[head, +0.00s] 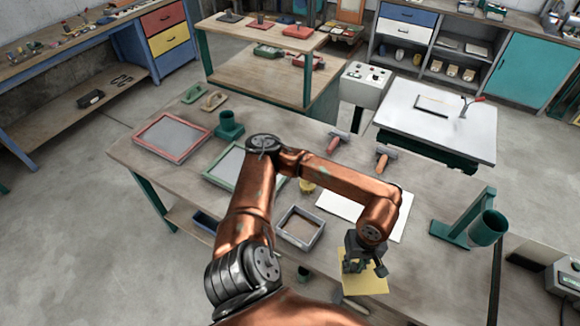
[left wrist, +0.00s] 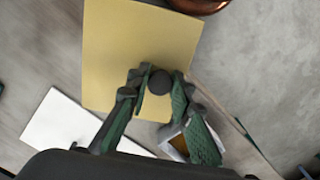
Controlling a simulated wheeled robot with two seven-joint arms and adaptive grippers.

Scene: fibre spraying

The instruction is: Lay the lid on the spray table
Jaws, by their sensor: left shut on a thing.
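The lid is a flat yellow square plate (head: 372,285) near the front edge of the workbench in the head view. It fills the upper middle of the left wrist view (left wrist: 125,45). A round dark knob (left wrist: 160,82) stands on its face. My left gripper (head: 360,264) is over the lid, its fingers closed around the knob (left wrist: 155,92). I cannot tell how far the lid is above the bench. The white-topped table (head: 430,126), likely the spray table, stands at the back right. My right gripper is not in view.
On the workbench (head: 275,240) are a white sheet (head: 330,205), a small grey tray (head: 300,227), red and green frames, two handled tools and a green stand (head: 465,231).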

